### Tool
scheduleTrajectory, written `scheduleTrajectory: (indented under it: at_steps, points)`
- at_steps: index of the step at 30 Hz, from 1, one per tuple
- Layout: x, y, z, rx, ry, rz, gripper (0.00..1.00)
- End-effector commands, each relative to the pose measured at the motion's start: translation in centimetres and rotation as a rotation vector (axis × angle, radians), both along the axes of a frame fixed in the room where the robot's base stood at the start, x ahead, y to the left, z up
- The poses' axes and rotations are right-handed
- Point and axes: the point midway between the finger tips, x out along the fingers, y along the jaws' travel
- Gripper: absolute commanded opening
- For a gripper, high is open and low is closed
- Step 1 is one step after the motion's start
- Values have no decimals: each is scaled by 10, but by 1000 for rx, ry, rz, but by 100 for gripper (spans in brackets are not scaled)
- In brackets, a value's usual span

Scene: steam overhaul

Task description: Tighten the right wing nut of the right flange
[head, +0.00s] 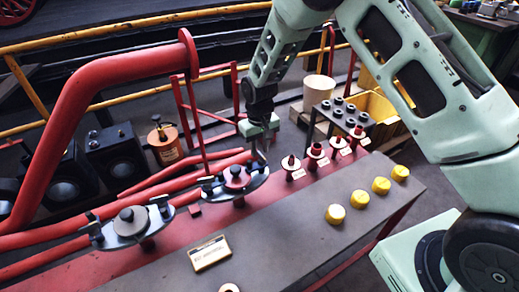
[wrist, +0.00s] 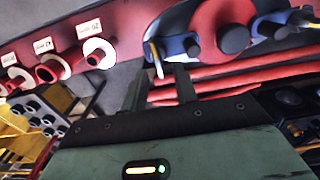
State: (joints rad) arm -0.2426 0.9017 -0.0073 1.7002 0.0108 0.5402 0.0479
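The right flange (head: 218,190) is a grey-blue oval plate with a red disc and a dark central knob. It also shows at the top of the wrist view (wrist: 176,22). Its right wing nut (head: 258,158) is at the plate's right end, partly hidden by my gripper. In the wrist view a thin, yellow-edged upright piece (wrist: 156,60) at the plate's near end seems to be that wing nut. My gripper (wrist: 160,78) is open, its two dark fingers apart with nothing held. It points down over the right end of the flange in the head view (head: 263,148). Contact cannot be told.
The left flange (head: 118,232) lies nearer on the red pipes. Several red fittings with white tags (head: 316,156) stand right of my gripper. Yellow caps (head: 336,214) line the grey bench. A dark rack of sockets (head: 345,112) stands behind, and a thick red pipe (head: 90,85) rises left.

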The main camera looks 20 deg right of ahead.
Motion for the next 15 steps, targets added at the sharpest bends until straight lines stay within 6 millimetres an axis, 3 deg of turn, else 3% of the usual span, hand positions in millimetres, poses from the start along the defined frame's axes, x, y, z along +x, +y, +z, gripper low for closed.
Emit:
scheduleTrajectory:
  at_steps: [15]
  points:
    - [1, 0, 117, 1, -6, 0, 29]
